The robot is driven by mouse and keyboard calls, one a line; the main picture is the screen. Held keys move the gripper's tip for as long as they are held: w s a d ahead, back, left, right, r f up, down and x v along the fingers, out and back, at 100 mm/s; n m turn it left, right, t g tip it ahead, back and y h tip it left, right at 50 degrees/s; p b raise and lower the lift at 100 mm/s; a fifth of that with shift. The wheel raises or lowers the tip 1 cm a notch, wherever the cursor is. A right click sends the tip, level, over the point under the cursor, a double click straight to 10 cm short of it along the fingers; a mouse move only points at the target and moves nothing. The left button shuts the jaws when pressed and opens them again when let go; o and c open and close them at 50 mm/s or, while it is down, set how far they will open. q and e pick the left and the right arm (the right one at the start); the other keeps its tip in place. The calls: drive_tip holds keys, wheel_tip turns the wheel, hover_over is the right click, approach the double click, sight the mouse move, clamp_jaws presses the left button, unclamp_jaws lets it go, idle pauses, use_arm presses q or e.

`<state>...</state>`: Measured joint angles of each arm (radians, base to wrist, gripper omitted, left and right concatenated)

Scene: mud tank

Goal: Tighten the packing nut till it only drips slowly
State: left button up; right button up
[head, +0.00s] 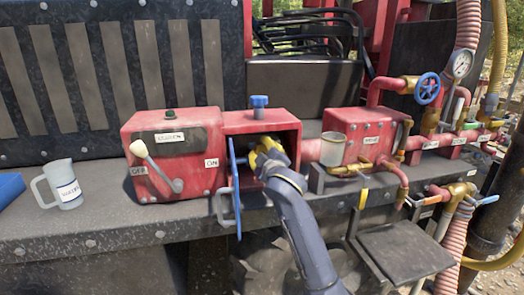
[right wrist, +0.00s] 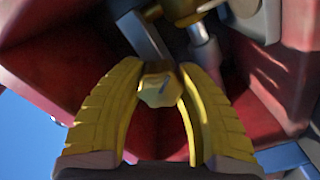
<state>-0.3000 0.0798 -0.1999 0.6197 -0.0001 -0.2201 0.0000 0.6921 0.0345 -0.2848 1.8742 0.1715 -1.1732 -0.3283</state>
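My right gripper (head: 265,155) has yellow fingers and reaches into the open-fronted red box (head: 232,122) in the middle of the head view. In the right wrist view its two fingers (right wrist: 162,68) stand apart on either side of a brass hex-shaped piece (right wrist: 160,88), which may be the packing nut. The fingers lie close to its sides; whether they press on it I cannot tell. A second brass piece (right wrist: 188,8) shows at the top, beside a pale rod. The gripper hides the fitting in the head view. No drip is visible. My left gripper is not in view.
A blue door (head: 235,190) hangs open left of my right arm. A red box with a white-knobbed ON/OFF lever (head: 152,160) adjoins on the left. A white jug (head: 65,185) stands farther left. A metal cup (head: 332,149), pipes and a blue valve wheel (head: 427,88) lie right.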

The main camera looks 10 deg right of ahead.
drive_tip(key=shift+c, duration=1.1)
drive_tip(key=shift+f, duration=0.1)
drive_tip(key=m, duration=0.4)
drive_tip(key=shift+f+m, duration=0.1)
drive_tip(key=shift+m, duration=1.5)
drive_tip(key=o, duration=1)
drive_tip(key=shift+d, duration=0.1)
drive_tip(key=o, duration=0.3)
drive_tip(key=s, duration=1.2)
drive_tip(key=shift+d, duration=0.35)
